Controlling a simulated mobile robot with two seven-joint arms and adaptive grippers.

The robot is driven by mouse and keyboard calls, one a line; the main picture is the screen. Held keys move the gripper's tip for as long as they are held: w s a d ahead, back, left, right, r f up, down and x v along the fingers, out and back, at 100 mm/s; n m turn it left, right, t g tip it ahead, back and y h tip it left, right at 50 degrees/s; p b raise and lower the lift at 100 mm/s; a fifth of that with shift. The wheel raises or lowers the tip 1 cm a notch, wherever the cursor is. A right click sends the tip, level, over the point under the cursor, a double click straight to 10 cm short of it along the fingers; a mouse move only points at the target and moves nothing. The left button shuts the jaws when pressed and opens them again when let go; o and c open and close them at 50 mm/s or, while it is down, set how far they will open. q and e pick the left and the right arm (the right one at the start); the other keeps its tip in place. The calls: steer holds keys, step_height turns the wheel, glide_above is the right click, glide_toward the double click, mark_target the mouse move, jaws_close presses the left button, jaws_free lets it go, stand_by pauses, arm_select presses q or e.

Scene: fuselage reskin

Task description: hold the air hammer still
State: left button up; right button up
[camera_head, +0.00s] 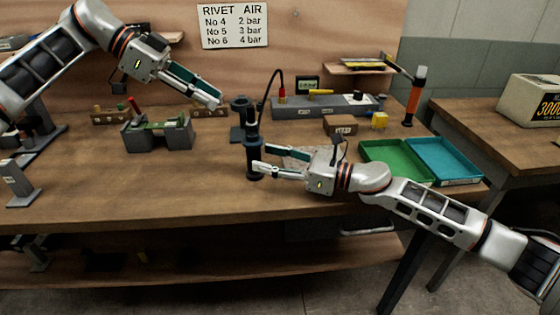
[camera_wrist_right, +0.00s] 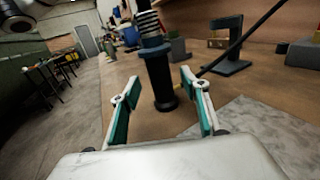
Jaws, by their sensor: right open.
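The air hammer (camera_head: 253,148) is a dark upright tool on the bench, with a thin black hose arching from its top. In the right wrist view the air hammer (camera_wrist_right: 160,78) stands upright between and slightly beyond my finger tips. My right gripper (camera_head: 260,170) is open, with its fingers pointing left at the hammer's lower body. I cannot tell whether either finger touches it. My left gripper (camera_head: 214,100) hangs above the bench at the upper left, apart from the hammer. Its fingers lie close together and I cannot tell whether they are shut.
A grey block fixture (camera_head: 158,134) stands left on the bench. A long grey rack (camera_head: 325,107) is behind the hammer. A green tray (camera_head: 395,160) and a blue tray (camera_head: 444,160) lie at the right, near my right arm. Bench front left of the hammer is clear.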

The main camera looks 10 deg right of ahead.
mark_target(260, 157)
steer(key=shift+x, duration=2.3)
